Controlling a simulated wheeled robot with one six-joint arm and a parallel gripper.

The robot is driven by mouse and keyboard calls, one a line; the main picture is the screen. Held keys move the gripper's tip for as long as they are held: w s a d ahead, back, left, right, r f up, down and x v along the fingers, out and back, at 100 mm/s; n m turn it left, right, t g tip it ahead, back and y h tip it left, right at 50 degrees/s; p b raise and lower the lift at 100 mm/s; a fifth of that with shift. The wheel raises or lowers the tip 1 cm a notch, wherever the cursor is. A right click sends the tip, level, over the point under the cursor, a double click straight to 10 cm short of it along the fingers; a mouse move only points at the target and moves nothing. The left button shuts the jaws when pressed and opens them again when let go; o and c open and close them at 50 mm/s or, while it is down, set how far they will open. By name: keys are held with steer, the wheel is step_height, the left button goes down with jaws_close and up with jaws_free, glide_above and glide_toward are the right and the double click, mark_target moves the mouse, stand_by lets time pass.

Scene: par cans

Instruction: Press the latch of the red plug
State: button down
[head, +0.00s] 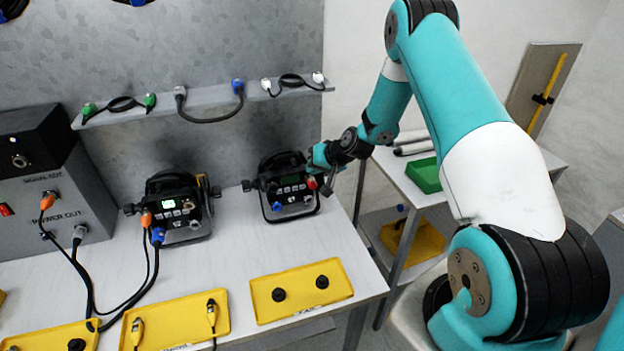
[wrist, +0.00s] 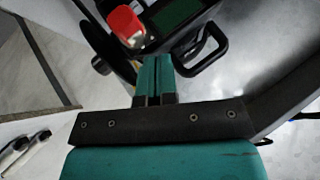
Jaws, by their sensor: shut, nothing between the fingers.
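The red plug (wrist: 126,25) sits on the right-hand par can (head: 289,188) in the wrist view, near the top of the picture. In the head view the plug shows as a small red spot (head: 311,183) at the can's right side. My gripper (wrist: 154,58) is shut and empty, its teal fingers together. The fingertips are just beside the plug's lower end in the wrist view; I cannot tell whether they touch it. In the head view my gripper (head: 313,168) is at the can's right side. I cannot make out the plug's latch.
A second par can (head: 176,207) with orange and blue plugs stands to the left. Yellow trays (head: 262,309) lie along the bench front. A shelf (head: 205,100) with cables runs above. A side cart with a green bin (head: 424,176) stands right of the bench.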

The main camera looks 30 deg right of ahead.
steer(key=shift+f, duration=0.15)
steer(key=shift+f+b, duration=0.3)
steer(key=shift+b, duration=0.25)
steer(key=shift+f+b, duration=0.35)
steer(key=shift+b, duration=0.05)
stand_by(0.6)
steer(key=shift+r, duration=0.1)
steer(key=shift+r+p, duration=0.4)
steer(key=shift+r, duration=0.35)
steer(key=shift+r+p, duration=1.4)
steer(key=shift+r, duration=1.05)
